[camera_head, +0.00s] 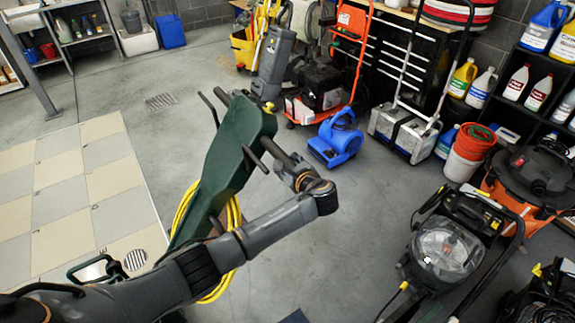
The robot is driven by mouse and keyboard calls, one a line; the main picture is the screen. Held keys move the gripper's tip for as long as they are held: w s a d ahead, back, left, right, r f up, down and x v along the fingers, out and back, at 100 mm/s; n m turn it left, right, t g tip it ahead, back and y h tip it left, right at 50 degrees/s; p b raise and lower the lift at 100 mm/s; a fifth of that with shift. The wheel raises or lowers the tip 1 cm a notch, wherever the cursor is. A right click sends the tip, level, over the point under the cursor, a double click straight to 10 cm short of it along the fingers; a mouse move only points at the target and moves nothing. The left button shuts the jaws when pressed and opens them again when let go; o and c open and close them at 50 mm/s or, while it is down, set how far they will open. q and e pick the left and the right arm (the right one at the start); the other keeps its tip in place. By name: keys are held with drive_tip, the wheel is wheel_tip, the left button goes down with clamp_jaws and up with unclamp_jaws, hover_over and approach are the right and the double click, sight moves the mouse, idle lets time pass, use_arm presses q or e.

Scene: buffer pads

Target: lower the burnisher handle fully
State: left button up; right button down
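The burnisher handle is a long dark green housing (232,145) in the middle of the view. It stands raised and leaning, with black grip bars at its upper end and a coiled yellow cord (180,205) lower down. My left arm comes in from the lower left and bends back at the wrist. My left gripper (268,148) is at the right side of the handle's upper part, beside a black grip bar. Its fingertips are too small and dark to tell open from shut, or whether they hold the bar. The burnisher's base is mostly hidden behind my arm. My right gripper is not seen.
A blue air blower (336,138) and an orange-framed pressure washer (318,90) stand behind the handle. A black floor machine (445,250) and an orange vacuum (530,185) are at right. Checkered tiles (70,185) lie at left. Grey floor between is clear.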

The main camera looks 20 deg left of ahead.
use_arm(q)
drive_tip(key=shift+o, duration=0.8)
drive_tip(key=shift+w+a+r, duration=0.15)
drive_tip(key=shift+a+r, duration=0.25)
drive_tip(key=shift+r, duration=0.05)
drive_tip(key=shift+d, duration=0.1)
drive_tip(key=shift+s+d+r, duration=0.1)
drive_tip(key=shift+s+d, duration=0.15)
drive_tip(key=shift+s, duration=0.1)
drive_tip(key=v, duration=1.1)
drive_tip(key=shift+s+d+f, duration=0.15)
drive_tip(key=shift+d+f, duration=0.1)
drive_tip(key=shift+d, duration=0.1)
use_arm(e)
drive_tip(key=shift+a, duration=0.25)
